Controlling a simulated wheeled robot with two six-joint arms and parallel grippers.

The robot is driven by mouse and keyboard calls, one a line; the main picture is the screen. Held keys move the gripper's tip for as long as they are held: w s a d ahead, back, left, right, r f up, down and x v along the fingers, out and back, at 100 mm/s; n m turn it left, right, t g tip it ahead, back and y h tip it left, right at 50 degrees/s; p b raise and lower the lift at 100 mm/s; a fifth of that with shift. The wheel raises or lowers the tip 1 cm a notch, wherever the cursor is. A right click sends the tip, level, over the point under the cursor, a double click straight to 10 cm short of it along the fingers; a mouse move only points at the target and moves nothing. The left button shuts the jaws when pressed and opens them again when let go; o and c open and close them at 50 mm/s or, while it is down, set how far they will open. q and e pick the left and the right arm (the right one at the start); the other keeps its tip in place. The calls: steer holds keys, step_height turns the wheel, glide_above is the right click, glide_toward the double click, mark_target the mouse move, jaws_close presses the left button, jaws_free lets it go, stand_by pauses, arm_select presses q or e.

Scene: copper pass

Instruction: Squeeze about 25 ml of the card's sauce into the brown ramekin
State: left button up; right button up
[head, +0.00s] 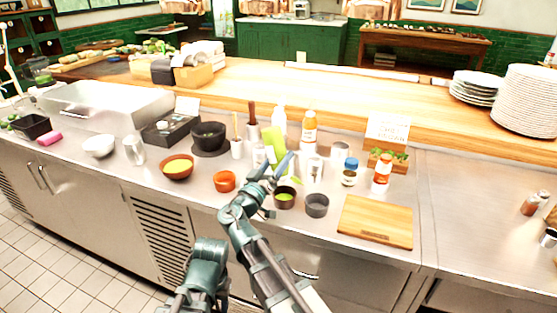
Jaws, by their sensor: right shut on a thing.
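My right gripper (281,167) is shut on a green squeeze bottle (273,140) above the front of the steel counter. The bottle looks tilted, and the gripper hides part of it. Just below stands a dark brown ramekin (284,201) with green sauce in it. I cannot tell whether sauce is flowing. A grey ramekin (317,206) stands to its right and an orange-red ramekin (224,182) to its left. The white card (388,129) stands at the back; its lettering is too small to read surely. Part of my left arm shows at the bottom, without its fingers.
An orange-labelled bottle (309,128), a blue-capped jar (350,172) and a red-and-white bottle (382,169) stand near the ramekins. A wooden board (375,222) lies front right. A bowl of yellow food (177,168) and a black bowl (208,135) are left.

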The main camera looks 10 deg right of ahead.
mark_target(275, 155)
step_height(275, 155, up, 3)
steer(key=p, duration=0.3)
steer(key=shift+r, duration=0.1)
arm_select(q)
step_height(275, 155, up, 3)
